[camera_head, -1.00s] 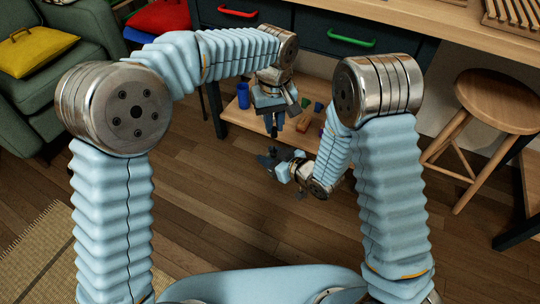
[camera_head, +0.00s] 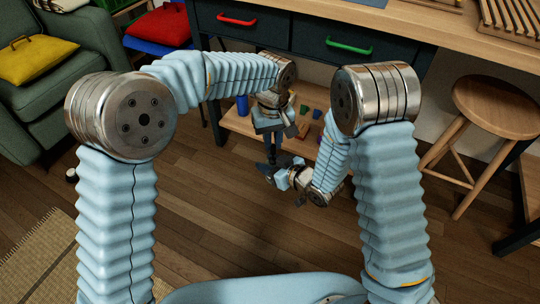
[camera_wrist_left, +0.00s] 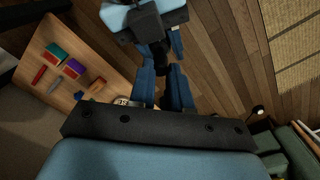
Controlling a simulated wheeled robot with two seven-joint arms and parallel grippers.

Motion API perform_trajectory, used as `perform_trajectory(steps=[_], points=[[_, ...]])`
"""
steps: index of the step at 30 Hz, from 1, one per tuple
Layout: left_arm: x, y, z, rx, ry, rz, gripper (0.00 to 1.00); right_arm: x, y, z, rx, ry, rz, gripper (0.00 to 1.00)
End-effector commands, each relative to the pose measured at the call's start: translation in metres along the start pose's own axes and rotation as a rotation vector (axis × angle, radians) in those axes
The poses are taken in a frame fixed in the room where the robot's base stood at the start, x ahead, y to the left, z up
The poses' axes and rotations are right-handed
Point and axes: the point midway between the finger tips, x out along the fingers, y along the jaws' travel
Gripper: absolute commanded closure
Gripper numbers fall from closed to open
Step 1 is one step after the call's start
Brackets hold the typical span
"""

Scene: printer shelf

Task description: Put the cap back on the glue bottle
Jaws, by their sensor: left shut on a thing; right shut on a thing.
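My left gripper (camera_head: 272,139) points down in front of the low shelf and is shut on a small dark thing (camera_head: 273,156). In the left wrist view, this dark thing (camera_wrist_left: 163,66) shows near the left fingertips. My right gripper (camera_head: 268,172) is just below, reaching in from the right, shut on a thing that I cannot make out. The right gripper shows at the top of the left wrist view (camera_wrist_left: 150,22). The two grippers are very close together. I cannot tell which holds the glue bottle and which the cap, or whether these touch.
A desk with red and green drawer handles (camera_head: 349,46) stands above. A stool (camera_head: 497,105) is at right, an armchair (camera_head: 75,85) at left.

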Motion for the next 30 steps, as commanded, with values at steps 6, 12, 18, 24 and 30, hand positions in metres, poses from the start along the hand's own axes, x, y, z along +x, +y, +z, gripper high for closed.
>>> perform_trajectory(steps=[6,12,18,24,30], points=[[0.0,0.0,0.0,0.0,0.0,0.0,1.0,0.0,0.0,0.0,0.0,0.001,0.0,1.0],[0.004,0.0,0.0,0.0,-0.001,0.0,1.0,0.0,0.0,0.0,0.0,0.001,0.0,1.0],[0.015,0.0,0.0,0.0,-0.001,-0.001,1.0,0.0,0.0,0.0,0.0,0.001,0.0,1.0],[0.018,0.0,0.0,0.0,0.0,0.001,1.0,0.0,0.0,0.0,0.0,0.001,0.0,1.0],[0.018,0.0,0.0,0.001,0.0,0.001,1.0,0.0,0.0,0.0,0.0,0.001,0.0,1.0]])
